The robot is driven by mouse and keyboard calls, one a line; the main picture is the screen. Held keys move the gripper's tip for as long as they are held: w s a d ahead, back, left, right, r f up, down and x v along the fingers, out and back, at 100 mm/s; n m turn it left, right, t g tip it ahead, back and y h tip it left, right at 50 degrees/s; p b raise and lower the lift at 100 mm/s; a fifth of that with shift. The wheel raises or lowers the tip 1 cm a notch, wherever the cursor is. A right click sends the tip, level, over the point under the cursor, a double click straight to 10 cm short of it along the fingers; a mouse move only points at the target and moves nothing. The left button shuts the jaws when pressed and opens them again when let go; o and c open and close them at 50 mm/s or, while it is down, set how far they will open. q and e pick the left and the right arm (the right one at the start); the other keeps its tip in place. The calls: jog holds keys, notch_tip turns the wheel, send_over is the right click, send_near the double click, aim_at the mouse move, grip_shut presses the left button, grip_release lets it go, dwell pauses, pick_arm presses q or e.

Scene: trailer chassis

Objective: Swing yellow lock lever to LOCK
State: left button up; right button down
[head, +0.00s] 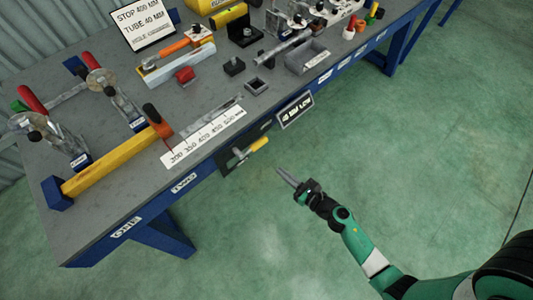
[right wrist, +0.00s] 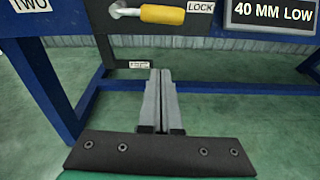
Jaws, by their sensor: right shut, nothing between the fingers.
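The yellow lock lever (head: 257,145) is on a dark plate on the front side of the workbench, with a metal part at its left end. In the right wrist view the yellow lever (right wrist: 163,15) lies level, its yellow handle pointing right toward the LOCK label (right wrist: 200,7). My right gripper (head: 280,172) is shut and empty, in front of the bench edge and apart from the lever, below and right of it in the head view. In the right wrist view its fingertips (right wrist: 160,72) are together below the lever. My left gripper is not in view.
The workbench (head: 110,195) holds a white ruler scale (head: 205,138), a yellow bar (head: 115,163), clamps and several small blocks. A "40 MM LOW" sign (head: 295,110) sits on the bench front right of the lever. The green floor in front is clear.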

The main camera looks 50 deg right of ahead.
jog(key=w+d+r+p, duration=0.1)
jog(key=w+r, duration=0.1)
jog(key=w, duration=0.7)
jog(key=shift+p, duration=0.35)
jog(key=shift+w+d+r+p, duration=0.1)
jog(key=shift+d+r+p, duration=0.05)
jog(key=shift+r+p, duration=0.6)
